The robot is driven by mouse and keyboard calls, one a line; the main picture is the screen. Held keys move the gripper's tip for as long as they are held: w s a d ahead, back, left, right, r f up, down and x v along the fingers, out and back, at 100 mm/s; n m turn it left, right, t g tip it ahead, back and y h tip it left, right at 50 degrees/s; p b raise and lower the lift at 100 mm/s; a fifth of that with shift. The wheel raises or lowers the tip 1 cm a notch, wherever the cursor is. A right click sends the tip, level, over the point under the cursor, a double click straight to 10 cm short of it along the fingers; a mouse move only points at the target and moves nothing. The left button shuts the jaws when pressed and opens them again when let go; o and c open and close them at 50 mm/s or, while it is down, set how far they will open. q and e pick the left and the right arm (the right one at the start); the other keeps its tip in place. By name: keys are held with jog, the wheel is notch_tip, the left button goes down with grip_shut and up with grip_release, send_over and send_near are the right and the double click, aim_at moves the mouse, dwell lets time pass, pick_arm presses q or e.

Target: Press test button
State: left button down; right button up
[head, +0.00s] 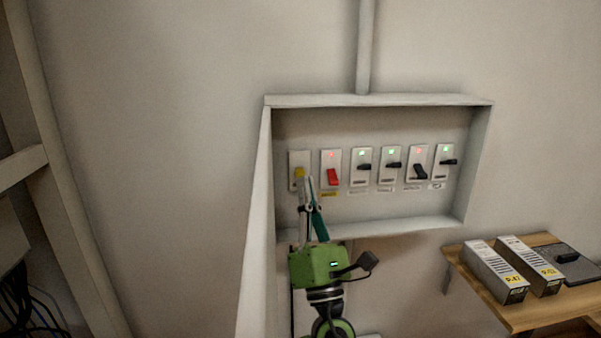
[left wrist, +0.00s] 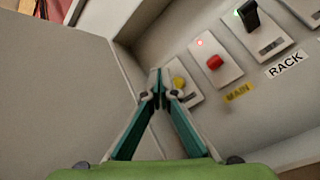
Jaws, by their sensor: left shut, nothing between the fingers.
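The yellow test button (head: 299,172) sits on the leftmost plate (head: 294,158) inside the wall panel box. My left gripper (head: 307,182) is shut and empty, with its tips just in front of and below the button in the head view. In the left wrist view, the closed fingertips (left wrist: 160,74) show beside the yellow button (left wrist: 179,82), to its left. I cannot tell whether they touch it. My right gripper is not in view.
A red switch (head: 332,177) labelled MAIN is right of the button, followed by several black-handled switches (head: 364,167). The box's wall (head: 262,190) stands close left of the gripper. A wooden shelf (head: 497,304) with two boxes is at lower right.

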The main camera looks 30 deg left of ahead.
pick_arm(q)
jog(key=shift+s+d, duration=0.45)
jog(key=shift+s, duration=0.2)
jog(key=shift+s+d, duration=0.45)
jog(key=shift+s, duration=0.15)
